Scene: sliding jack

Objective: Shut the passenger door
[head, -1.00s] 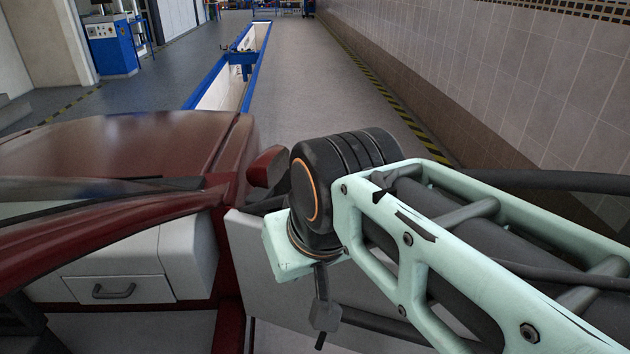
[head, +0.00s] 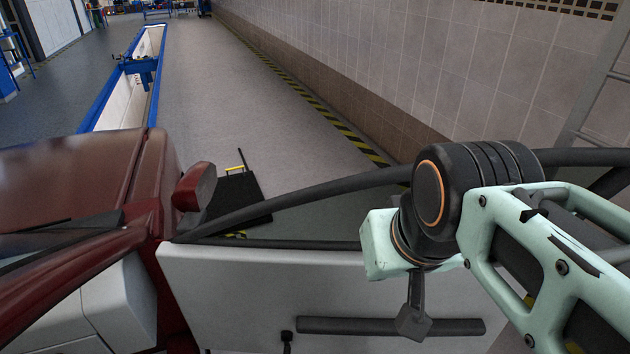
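The passenger door (head: 240,290) of the red car (head: 85,185) stands open, reaching out to the right of the car body. Its pale inner panel faces me, with a long grey bar (head: 345,326) across it. A dark curved window frame (head: 310,194) rises above the panel. My mint-green and black arm crosses in front of the door's right part. A small dark grey end piece, seemingly part of my gripper (head: 412,318), hangs in front of the panel near the bar. Its fingers cannot be made out, and contact with the door cannot be judged.
A red side mirror (head: 194,187) sits at the door's front edge. A black flat object (head: 238,196) with a yellow bar lies on the floor beyond the door. A blue-edged pit (head: 132,85) lies ahead. A tiled wall (head: 420,70) runs along the right.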

